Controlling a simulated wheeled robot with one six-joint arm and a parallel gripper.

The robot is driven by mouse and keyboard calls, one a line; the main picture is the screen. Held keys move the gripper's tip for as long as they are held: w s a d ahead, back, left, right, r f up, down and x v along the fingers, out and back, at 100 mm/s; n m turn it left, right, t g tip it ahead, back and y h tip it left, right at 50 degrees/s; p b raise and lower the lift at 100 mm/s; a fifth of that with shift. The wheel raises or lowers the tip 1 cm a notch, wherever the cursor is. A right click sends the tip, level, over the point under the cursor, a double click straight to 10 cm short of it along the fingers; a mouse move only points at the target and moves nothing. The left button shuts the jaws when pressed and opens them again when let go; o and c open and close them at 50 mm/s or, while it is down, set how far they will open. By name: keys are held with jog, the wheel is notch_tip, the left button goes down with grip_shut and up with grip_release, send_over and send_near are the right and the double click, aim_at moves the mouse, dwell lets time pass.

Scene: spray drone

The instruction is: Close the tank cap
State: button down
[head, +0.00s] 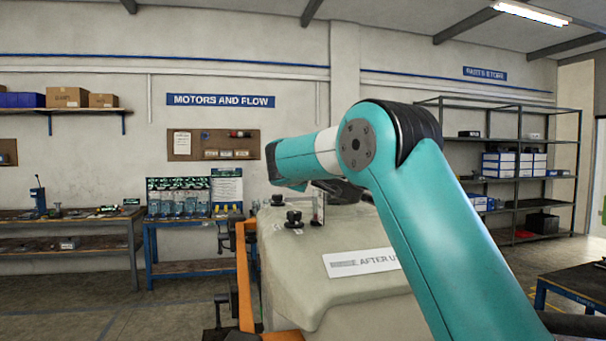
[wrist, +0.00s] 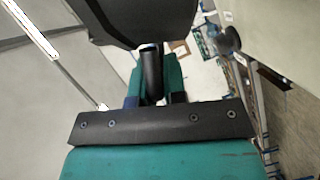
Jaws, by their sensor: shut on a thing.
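The beige tank (head: 330,250) stands in the middle of the head view, partly behind my teal arm. A dark cap (wrist: 135,20) fills the top of the wrist view, with a black post-like grip (wrist: 152,75) below it. My gripper (wrist: 152,88) is shut on this grip, with a finger on each side. In the head view a dark shape (head: 343,190), which looks like the cap, shows raised above the tank top under my arm. My arm hides much of it, and the tank's opening cannot be made out.
A black knob (head: 293,218) stands on the tank top, and a knob also shows in the wrist view (wrist: 228,40). An orange frame (head: 244,275) runs along the tank's left side. Workbenches (head: 185,267) stand behind at left, metal shelves (head: 515,205) at right.

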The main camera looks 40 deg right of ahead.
jog(key=c, duration=1.2)
grip_release()
jog(key=shift+s+a+b, duration=0.25)
jog(key=shift+b, duration=0.05)
jog(key=shift+r+b+v, duration=0.2)
jog(key=shift+b+v, duration=3.25)
jog(key=shift+v, duration=4.9)
jog(key=shift+d, duration=0.1)
